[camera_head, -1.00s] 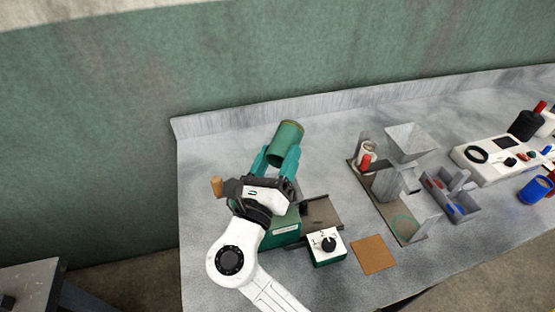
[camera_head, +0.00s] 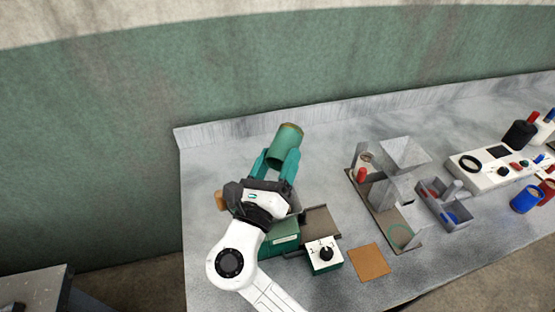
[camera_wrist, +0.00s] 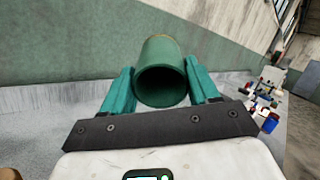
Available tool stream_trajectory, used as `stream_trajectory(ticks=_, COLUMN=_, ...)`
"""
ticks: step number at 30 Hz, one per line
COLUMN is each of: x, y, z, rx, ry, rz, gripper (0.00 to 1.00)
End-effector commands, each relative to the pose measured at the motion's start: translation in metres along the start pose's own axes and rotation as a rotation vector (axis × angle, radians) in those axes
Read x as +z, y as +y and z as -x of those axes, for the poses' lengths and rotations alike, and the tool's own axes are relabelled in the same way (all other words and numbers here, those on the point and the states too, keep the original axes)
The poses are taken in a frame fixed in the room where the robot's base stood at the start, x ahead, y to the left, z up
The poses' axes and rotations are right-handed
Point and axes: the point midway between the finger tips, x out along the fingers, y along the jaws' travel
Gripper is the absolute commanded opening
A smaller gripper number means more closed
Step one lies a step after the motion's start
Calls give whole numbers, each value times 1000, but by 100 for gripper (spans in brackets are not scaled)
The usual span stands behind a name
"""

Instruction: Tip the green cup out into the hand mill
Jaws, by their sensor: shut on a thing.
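The green cup (camera_head: 285,147) is held at a slant between the teal fingers of my gripper (camera_head: 275,167), clear of the bench. In the wrist view the cup (camera_wrist: 162,62) shows a hollow, dark end facing the camera and a thin tan edge at its far end. My gripper (camera_wrist: 162,90) is shut on its sides. I cannot see any contents. A green box-shaped body, which looks like the hand mill (camera_head: 280,239), stands below my gripper. My wrist hides most of its top. A wooden knob (camera_head: 221,200) shows left of my wrist.
A white-faced dial box (camera_head: 324,254) and a tan square mat (camera_head: 369,262) lie to the right. Beyond stand a grey hopper device (camera_head: 405,152), a grey divided tray (camera_head: 455,216) and a white control panel (camera_head: 475,171). The bench behind the cup is clear up to its raised back edge.

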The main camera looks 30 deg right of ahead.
Motion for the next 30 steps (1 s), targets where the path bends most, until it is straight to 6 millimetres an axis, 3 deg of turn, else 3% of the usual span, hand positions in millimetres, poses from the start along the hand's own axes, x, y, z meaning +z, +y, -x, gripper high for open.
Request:
stream_trajectory(ticks=1, x=11, y=-5, z=-3, rx=0, ry=0, rz=0, gripper=25)
stream_trajectory(ticks=8, x=14, y=-7, z=-4, rx=19, ry=46, rz=-5, gripper=25)
stream_trajectory(ticks=21, x=22, y=-9, z=-6, rx=219, ry=464, rz=-8, gripper=25)
stream_trajectory(ticks=30, x=24, y=-11, z=-7, rx=291, ry=627, rz=-9, gripper=25)
